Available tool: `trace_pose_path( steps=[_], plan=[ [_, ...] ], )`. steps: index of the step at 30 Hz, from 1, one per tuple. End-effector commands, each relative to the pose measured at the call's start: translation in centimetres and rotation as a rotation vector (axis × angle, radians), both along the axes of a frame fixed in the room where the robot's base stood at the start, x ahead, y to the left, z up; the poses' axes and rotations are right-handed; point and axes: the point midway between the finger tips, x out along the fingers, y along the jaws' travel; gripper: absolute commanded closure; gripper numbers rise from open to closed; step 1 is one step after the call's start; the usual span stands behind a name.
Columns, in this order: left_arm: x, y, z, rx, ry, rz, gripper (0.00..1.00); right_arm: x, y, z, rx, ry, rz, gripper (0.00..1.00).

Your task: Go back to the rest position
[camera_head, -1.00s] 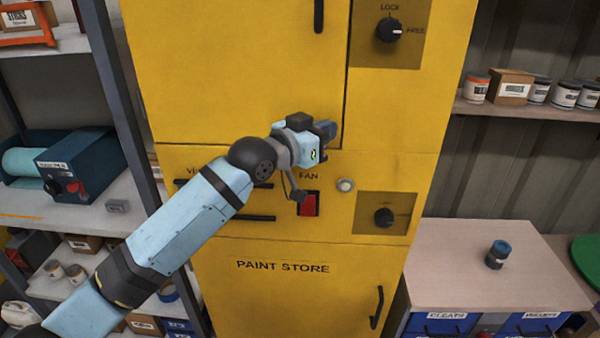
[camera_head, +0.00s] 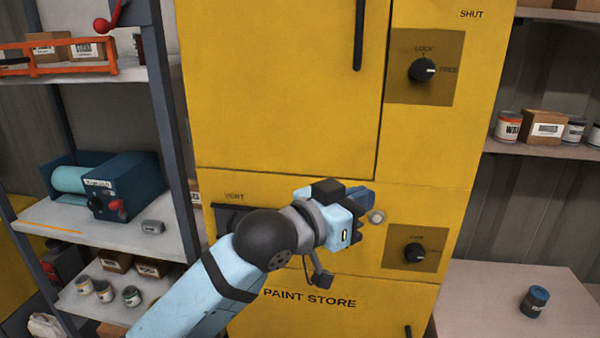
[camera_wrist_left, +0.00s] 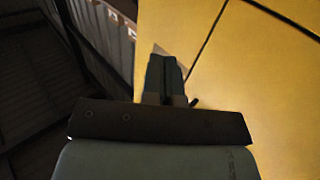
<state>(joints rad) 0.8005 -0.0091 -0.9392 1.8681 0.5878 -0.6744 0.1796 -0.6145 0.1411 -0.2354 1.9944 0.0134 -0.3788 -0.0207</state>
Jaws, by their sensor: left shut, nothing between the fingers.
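My left gripper (camera_head: 364,197) is in front of the yellow paint store cabinet (camera_head: 290,110), beside the round light button on its front. Its fingers are shut with nothing between them. In the left wrist view the closed fingers (camera_wrist_left: 166,75) show against the yellow cabinet surface (camera_wrist_left: 240,90). I cannot tell whether they touch the cabinet. The arm hides the red fan switch and part of the vent slots. My right gripper is in neither view.
The lock knob (camera_head: 424,70) and a lower knob (camera_head: 414,252) sit on the cabinet front. A grey shelf (camera_head: 110,228) with a blue roller machine (camera_head: 110,185) stands left. At right, a pale worktop (camera_head: 480,300) bears a dark jar (camera_head: 534,301); cans (camera_head: 507,126) stand on the shelf above.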

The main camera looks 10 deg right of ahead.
Motion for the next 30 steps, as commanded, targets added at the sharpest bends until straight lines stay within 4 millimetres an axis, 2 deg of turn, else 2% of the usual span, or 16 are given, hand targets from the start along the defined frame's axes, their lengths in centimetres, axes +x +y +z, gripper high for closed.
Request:
trace_pose_path(
  steps=[5,8,13,17,20,23,27,30],
  plan=[
    [1.1,1.5,-2.0,-0.024,0.038,0.044,1.0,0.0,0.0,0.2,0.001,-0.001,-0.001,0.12],
    [2.3,3.7,-5.0,-0.057,0.088,0.111,1.0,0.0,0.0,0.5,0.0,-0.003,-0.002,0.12],
    [4.0,9.4,-12.6,-0.089,0.181,0.275,1.0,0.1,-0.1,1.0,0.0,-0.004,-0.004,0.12],
    [3.7,14.1,-19.1,-0.079,0.247,0.406,1.0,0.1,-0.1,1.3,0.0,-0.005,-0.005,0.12],
    [2.5,18.0,-24.5,-0.047,0.292,0.507,1.0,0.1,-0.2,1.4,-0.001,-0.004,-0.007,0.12],
    [0.3,22.0,-29.7,0.003,0.334,0.603,1.0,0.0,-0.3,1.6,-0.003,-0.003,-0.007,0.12],
    [-4.4,27.9,-36.7,0.104,0.388,0.725,1.0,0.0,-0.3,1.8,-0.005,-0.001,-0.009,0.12],
    [-8.5,31.9,-40.8,0.191,0.417,0.796,1.0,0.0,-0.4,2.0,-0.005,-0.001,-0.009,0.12]
  ],
)
